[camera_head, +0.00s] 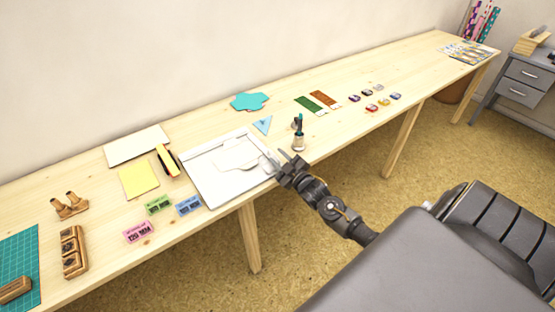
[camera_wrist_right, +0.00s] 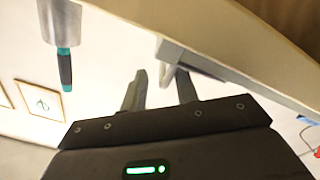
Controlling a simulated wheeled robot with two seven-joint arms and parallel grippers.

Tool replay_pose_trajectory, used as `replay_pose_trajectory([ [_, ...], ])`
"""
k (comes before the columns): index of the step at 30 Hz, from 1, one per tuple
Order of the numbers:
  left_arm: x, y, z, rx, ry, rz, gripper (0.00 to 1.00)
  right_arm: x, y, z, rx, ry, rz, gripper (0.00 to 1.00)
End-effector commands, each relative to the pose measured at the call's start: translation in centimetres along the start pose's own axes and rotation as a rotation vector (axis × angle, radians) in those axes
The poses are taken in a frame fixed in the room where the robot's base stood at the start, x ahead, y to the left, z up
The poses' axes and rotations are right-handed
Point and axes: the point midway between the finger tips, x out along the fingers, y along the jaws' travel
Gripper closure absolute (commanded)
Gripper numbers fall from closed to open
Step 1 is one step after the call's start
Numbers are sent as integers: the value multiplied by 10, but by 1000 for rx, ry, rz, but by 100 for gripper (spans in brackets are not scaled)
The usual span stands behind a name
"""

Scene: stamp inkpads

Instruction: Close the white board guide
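The white board (camera_head: 205,185) lies flat near the table's front edge in the head view. Its white guide (camera_head: 262,150) is at the board's right side, close to my right gripper (camera_head: 279,159). In the right wrist view, a pale bar of the guide (camera_wrist_right: 190,58) reaches toward the space between the fingers of my right gripper (camera_wrist_right: 161,75). The fingers are apart; I cannot tell whether they touch the bar. My left gripper is not in view.
A teal-handled tool (camera_head: 299,138) stands just right of the board, and shows in the right wrist view (camera_wrist_right: 65,68).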

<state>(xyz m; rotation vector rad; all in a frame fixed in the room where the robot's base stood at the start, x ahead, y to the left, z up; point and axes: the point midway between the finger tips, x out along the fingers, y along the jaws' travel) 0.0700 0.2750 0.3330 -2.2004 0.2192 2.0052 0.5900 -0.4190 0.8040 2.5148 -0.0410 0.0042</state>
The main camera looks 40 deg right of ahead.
Motion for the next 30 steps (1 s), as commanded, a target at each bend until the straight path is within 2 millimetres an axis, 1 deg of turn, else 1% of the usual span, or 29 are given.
replay_pose_trajectory([
  [5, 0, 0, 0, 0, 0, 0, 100, -1, -2, -1, 1, 2, -3, 70],
  [8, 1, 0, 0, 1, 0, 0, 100, -9, -3, 0, 1, 2, -5, 70],
  [11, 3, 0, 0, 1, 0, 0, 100, -25, -4, 0, 1, 1, -6, 70],
  [18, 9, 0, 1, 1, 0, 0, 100, -74, -2, 1, 2, 0, -4, 70],
  [21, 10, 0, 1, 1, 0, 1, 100, -90, -1, 2, 1, -2, -2, 70],
  [25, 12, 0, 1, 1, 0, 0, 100, -103, -1, 2, 1, -1, -1, 70],
  [30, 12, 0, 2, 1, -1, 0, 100, -109, 0, 1, 1, 0, 0, 70],
])
